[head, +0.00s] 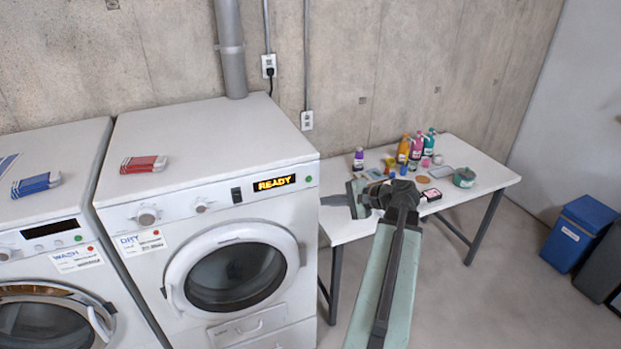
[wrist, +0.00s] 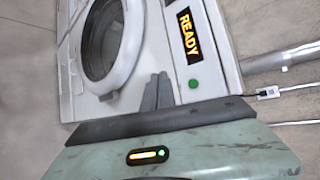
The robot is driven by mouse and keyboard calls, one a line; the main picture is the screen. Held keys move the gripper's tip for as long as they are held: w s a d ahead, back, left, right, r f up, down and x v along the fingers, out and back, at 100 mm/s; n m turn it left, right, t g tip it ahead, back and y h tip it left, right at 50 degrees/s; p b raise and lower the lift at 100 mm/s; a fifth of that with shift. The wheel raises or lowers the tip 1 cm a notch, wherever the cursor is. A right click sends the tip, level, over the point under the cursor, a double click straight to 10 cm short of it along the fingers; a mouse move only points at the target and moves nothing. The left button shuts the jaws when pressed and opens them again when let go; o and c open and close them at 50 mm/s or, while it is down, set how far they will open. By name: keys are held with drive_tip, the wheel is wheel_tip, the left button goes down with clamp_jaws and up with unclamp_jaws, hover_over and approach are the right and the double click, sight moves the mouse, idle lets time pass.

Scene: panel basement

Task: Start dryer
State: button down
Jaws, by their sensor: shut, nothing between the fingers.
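The dryer (head: 215,140) is the white machine labelled DRY in the middle of the head view. Its round door (head: 235,275) looks closed. Its display (head: 274,183) reads READY in yellow letters, and a small green button (head: 308,180) sits just right of it. In the wrist view the display (wrist: 188,35) and the green button (wrist: 193,84) also show, turned sideways. My gripper (head: 328,200) is shut and empty, to the right of the dryer's front right edge and a little below the button. Its fingertips (wrist: 158,80) show beside the button in the wrist view, apparently not touching it.
A washer (head: 50,180) labelled WASH stands at left. A red box (head: 143,164) lies on the dryer, a blue one (head: 36,184) on the washer. Behind my arm a white table (head: 485,170) holds bottles and small items. Blue bin (head: 577,233) at right; open floor between.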

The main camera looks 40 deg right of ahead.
sight(309, 179)
drive_tip(key=shift+w, duration=0.1)
drive_tip(key=shift+w+d, duration=0.55)
drive_tip(key=shift+w, duration=0.8)
drive_tip(key=shift+w+d, duration=0.55)
drive_tip(key=shift+w, duration=0.8)
drive_tip(key=shift+w+d, duration=0.55)
drive_tip(key=shift+w, duration=0.8)
drive_tip(key=shift+w, duration=0.1)
drive_tip(key=shift+w+d, duration=0.1)
drive_tip(key=shift+w, duration=0.3)
